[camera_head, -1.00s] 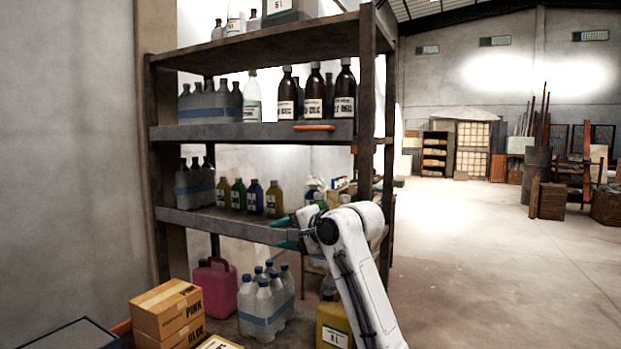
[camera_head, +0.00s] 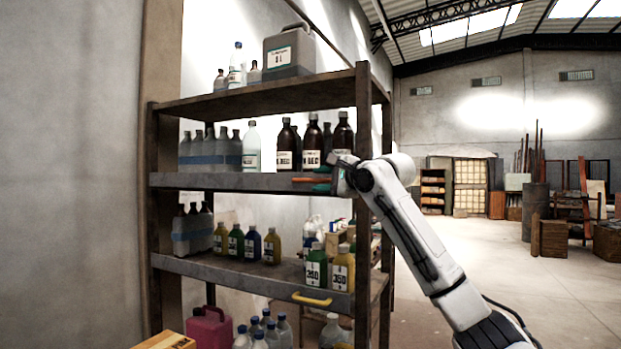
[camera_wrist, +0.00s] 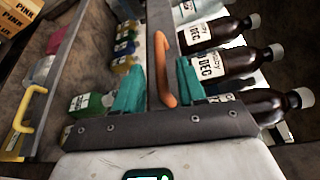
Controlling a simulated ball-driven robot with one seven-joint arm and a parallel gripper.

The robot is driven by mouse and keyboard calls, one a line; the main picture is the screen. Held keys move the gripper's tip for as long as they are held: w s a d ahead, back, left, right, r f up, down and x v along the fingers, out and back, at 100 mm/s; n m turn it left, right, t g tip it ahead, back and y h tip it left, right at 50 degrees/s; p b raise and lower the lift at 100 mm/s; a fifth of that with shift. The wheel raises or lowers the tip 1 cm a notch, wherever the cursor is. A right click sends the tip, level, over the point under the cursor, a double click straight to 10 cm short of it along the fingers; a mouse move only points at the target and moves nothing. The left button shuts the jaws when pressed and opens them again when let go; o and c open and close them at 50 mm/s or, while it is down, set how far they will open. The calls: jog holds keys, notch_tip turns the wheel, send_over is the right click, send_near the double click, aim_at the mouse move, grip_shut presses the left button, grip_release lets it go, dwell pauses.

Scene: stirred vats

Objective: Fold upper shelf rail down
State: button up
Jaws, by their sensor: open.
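The upper shelf rail (camera_head: 225,182) is a grey bar along the front of the upper shelf. It stands upright in front of the bottles. Its orange handle (camera_head: 300,180) sits near the rail's right end. My gripper (camera_head: 321,179) is at this handle, with its teal fingers open above and below it. In the wrist view the orange handle (camera_wrist: 163,70) shows between the two teal fingers of my gripper (camera_wrist: 160,84). I cannot tell whether the fingers touch the handle. The gripper hides the rail's right end in the head view.
Brown bottles (camera_head: 312,146) stand close behind the rail. The lower shelf rail (camera_head: 235,275) has a yellow handle (camera_head: 312,298), with green and yellow bottles behind it. A shelf post (camera_head: 362,120) rises beside my gripper. The floor (camera_head: 480,255) to the right is open.

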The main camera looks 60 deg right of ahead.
aim_at(315, 180)
jog(key=shift+p+x, duration=0.5)
jog(key=shift+x, duration=1.8)
grip_shut()
